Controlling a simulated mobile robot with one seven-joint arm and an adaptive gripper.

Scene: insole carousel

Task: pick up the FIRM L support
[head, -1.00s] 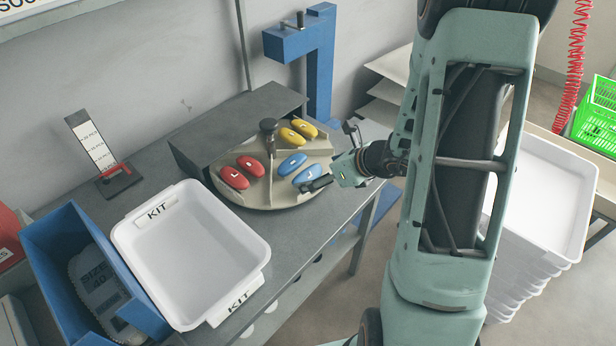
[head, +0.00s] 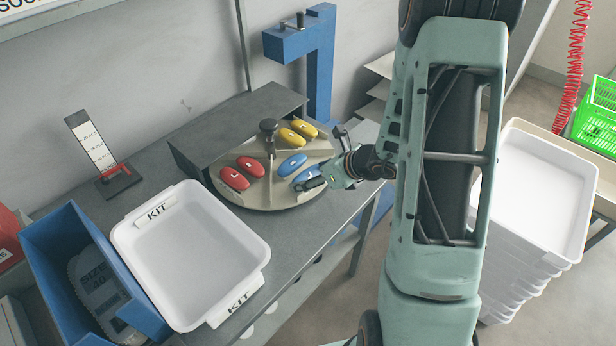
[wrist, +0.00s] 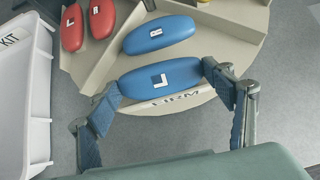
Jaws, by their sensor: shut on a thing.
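The FIRM L support is a blue oval piece marked L (wrist: 162,79), lying in the front compartment of the round beige carousel (wrist: 226,24); part of the compartment label, ending "IRM", shows below it. My gripper (wrist: 160,84) is shut on this piece, one finger at each end of it. In the head view my gripper (head: 318,183) reaches in from the right and partly hides the piece (head: 304,177). The piece appears to be still at the carousel surface. A second blue support, marked R (wrist: 159,34), lies just behind it, apart from the fingers.
Two red supports (head: 243,172) and two yellow supports (head: 297,132) sit in other carousel compartments. A dark knob (head: 268,128) stands at the carousel's centre. A white KIT tray (head: 190,250) is on the table at left. A blue post (head: 320,70) stands behind.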

